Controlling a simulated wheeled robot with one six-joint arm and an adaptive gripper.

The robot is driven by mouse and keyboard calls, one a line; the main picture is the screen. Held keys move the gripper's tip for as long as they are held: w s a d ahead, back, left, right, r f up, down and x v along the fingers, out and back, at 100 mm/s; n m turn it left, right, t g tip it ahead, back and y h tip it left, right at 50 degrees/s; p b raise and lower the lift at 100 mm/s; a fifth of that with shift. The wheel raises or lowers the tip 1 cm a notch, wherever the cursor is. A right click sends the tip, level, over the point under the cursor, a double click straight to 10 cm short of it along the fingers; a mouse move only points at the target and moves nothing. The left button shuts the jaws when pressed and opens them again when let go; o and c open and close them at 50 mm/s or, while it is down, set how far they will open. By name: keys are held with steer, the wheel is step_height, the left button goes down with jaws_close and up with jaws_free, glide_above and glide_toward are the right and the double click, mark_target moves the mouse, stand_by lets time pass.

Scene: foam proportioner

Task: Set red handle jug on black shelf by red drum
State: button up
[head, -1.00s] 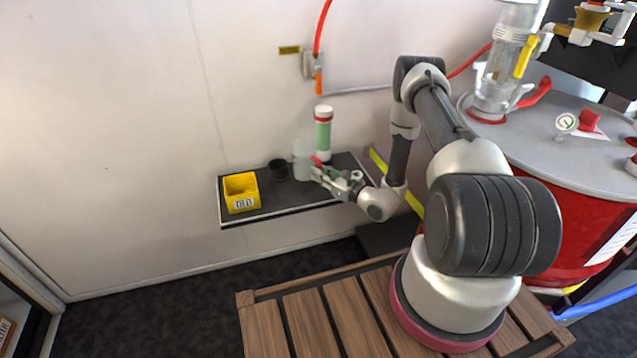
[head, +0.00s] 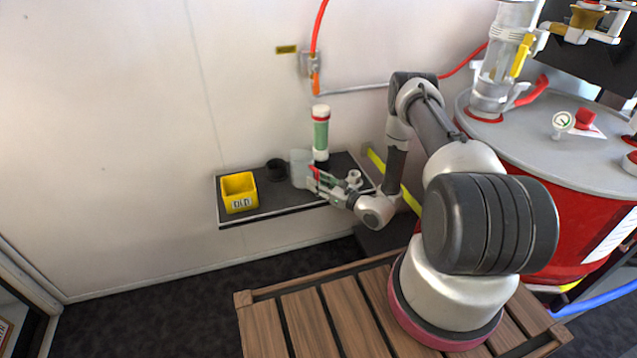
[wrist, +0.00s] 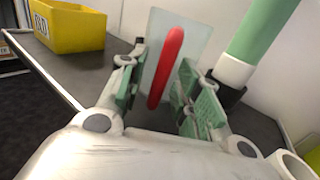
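The jug (head: 299,168) is translucent and pale with a red handle (wrist: 166,68). It appears to stand upright on the black shelf (head: 265,203), between a black cup and a green-and-white cylinder. My gripper (head: 318,181) is at the jug's right side in the head view. In the wrist view my gripper (wrist: 160,92) has its green-padded fingers apart, one on each side of the red handle, with gaps showing. The jug's base is partly hidden by the gripper. The red drum (head: 590,225) stands at the right.
A yellow bin (head: 239,193) sits at the shelf's left end and a black cup (head: 277,169) behind. The green-and-white cylinder (head: 320,135) stands close to the jug. A wall lies behind the shelf. The shelf's front middle is clear.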

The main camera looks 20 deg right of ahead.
steer(key=shift+r, duration=0.15)
steer(key=v, duration=0.7)
steer(key=s+a+r+n+g+y, duration=0.1)
steer(key=a+r+n+g+y, duration=0.25)
steer(key=r, duration=0.45)
steer(key=s+a+r+n+g+y, duration=0.1)
steer(key=a+r+n+g+y, duration=0.15)
steer(key=r+n, duration=0.45)
steer(key=s+a+r+n+g, duration=0.3)
steer(key=s+r+n+g, duration=0.4)
steer(key=r, duration=0.6)
steer(key=s+d+r+n+g+h, duration=0.35)
steer(key=s+r+n+h, duration=0.45)
steer(key=s, duration=0.6)
steer(key=s+d+r+n+t+h, duration=0.4)
steer(key=s+d+r+h, duration=0.3)
steer(key=d+r, duration=0.3)
steer(key=shift+s+d+t+h, duration=0.3)
steer(key=shift+s+d+t, duration=0.45)
steer(key=shift+t, duration=0.1)
